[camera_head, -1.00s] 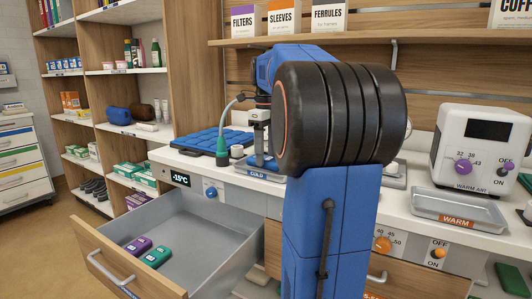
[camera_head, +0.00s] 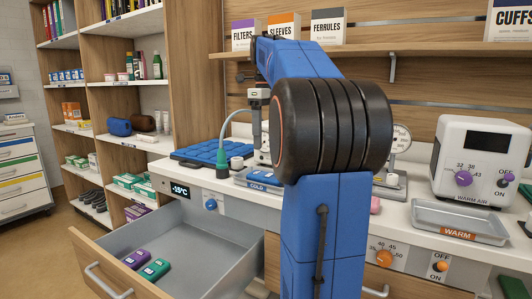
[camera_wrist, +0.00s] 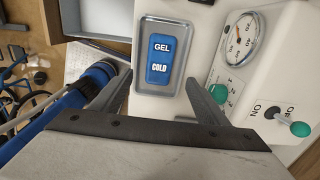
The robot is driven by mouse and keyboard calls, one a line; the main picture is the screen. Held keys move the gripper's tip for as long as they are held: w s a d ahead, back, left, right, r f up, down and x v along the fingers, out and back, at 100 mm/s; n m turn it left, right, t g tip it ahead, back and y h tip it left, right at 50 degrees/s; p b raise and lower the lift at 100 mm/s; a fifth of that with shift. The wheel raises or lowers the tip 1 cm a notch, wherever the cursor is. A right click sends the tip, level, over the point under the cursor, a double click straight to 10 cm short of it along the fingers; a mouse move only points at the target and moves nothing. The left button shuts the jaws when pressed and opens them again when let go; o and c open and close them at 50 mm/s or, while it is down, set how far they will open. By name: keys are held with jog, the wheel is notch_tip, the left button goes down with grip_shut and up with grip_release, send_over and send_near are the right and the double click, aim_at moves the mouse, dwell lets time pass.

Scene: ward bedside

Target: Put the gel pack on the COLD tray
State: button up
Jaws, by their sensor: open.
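The gel pack (camera_wrist: 160,62) is blue, with the words GEL and COLD on it in the wrist view. It lies flat inside the grey metal COLD tray (camera_wrist: 141,50). In the head view the COLD tray (camera_head: 245,182) stands on the counter left of my arm, with the blue pack (camera_head: 262,177) in it. My gripper (camera_wrist: 158,80) is open, its two fingers apart and empty. It is above the tray, clear of the pack. In the head view my arm hides part of the gripper.
An open drawer (camera_head: 205,255) below holds purple (camera_head: 136,259) and green (camera_head: 155,269) packs. A blue pad (camera_head: 212,151) lies behind left of the tray. A gauge (camera_wrist: 240,38) stands close right in the wrist view. The WARM tray (camera_head: 460,220) is empty at right.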

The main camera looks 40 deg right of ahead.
jog(key=shift+r, duration=1.8)
jog(key=s+a+f+n+t, duration=0.1)
jog(key=s+a+f+n, duration=0.2)
jog(key=a+f+n, duration=0.45)
jog(key=s+a+f+n+t, duration=0.1)
jog(key=s+a+f+n, duration=0.1)
jog(key=a+f+n, duration=0.55)
jog(key=s+a+f+n+t, duration=0.1)
jog(key=s+a+f+n, duration=0.5)
jog(key=f+n, duration=0.3)
jog(key=s+a+f+n+t, duration=0.1)
jog(key=s+a+f+n, duration=0.6)
jog(key=a+f+n, duration=0.2)
jog(key=shift+f+t, duration=0.4)
jog(key=shift+f, duration=0.05)
